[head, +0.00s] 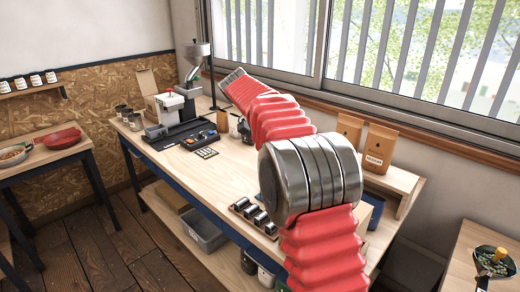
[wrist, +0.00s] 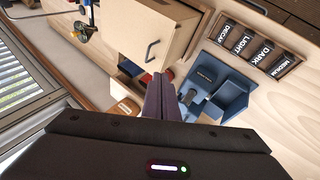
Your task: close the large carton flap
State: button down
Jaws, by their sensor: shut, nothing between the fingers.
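A brown carton (head: 152,107) stands at the far left end of the bench, partly hidden behind the grey-and-white machine. Its large flap (head: 147,82) appears raised, standing up at the back; the smaller details of the carton are too small to tell. I cannot make out the carton in the wrist view. My gripper (wrist: 160,98) shows in the wrist view, its dark fingers shut together and empty. In the head view my arm hides the gripper.
In the head view, a machine (head: 175,112) and a funnel-topped grinder (head: 194,60) stand near the carton. Paper bags (head: 379,148) stand by the window.

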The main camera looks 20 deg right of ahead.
jog(key=w+a+r, duration=0.1)
jog(key=w+a, duration=0.5)
jog(key=a, duration=0.1)
jog(key=shift+w+a, duration=0.2)
jog(key=shift+a, duration=0.1)
jog(key=shift+r, duration=0.1)
dwell(0.5)
jog(key=a+f+n+t+y, duration=0.2)
jog(key=a+f+n, duration=0.1)
jog(key=f+n, duration=0.5)
jog(key=s+a+t+y, duration=0.1)
jog(key=s+t+y, duration=0.1)
jog(key=s, duration=1.6)
jog(key=s+a+r+n+t+y, duration=0.1)
jog(key=s+t, duration=0.3)
jog(key=s, duration=1.5)
jog(key=shift+a+n+y, duration=0.3)
jog(key=shift+a+y, duration=0.4)
jog(key=shift+a, duration=0.05)
